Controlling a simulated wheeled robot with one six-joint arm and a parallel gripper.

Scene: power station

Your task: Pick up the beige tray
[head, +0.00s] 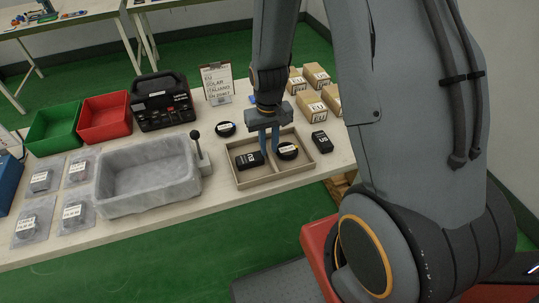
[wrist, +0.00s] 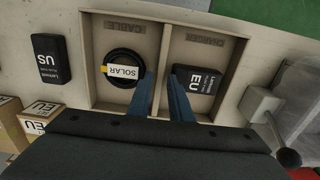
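The beige tray (head: 276,180) lies on the table below my gripper. In the wrist view the tray (wrist: 164,45) has two compartments, marked CABLE and CHARGER, with a divider between them. A round black cable coil labelled SOLAR (wrist: 122,70) lies in the CABLE compartment. A black EU charger (wrist: 196,82) lies in the CHARGER compartment. My gripper (head: 269,148) points down over the middle of the tray. Its two blue fingers (wrist: 163,90) are apart, one on each side of the divider line. I cannot tell whether they touch it. The near side is partly hidden by my gripper in the wrist view.
A black US charger (head: 321,141) lies right of the tray, and another coil (head: 226,129) lies behind it.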

